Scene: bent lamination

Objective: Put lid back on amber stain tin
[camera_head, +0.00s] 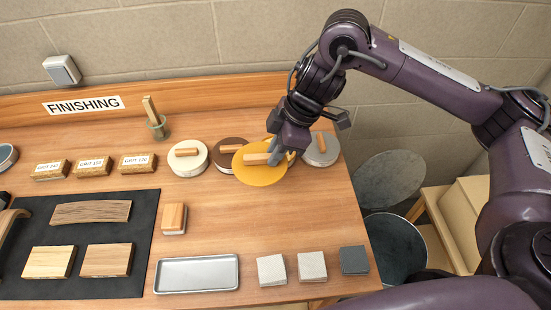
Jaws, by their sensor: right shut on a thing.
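The amber lid (262,176) is a yellow-orange disc with a wooden bar handle (257,158). My right gripper (275,152) comes down from the upper right and is shut on the handle. The lid covers the tabletop in front of the row of tins and overlaps the brown-lidded tin in the picture. A bit of amber shows behind the gripper, but the amber tin itself is mostly hidden by the lid and gripper. I cannot tell whether the lid touches it. My left gripper is not in view.
Tins with white (187,161), brown (229,148) and grey (322,149) lids stand beside it. A metal tray (197,273), sanding blocks (93,166) and a dark mat (140,228) lie around. A dark bin (395,250) stands off the table's right edge.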

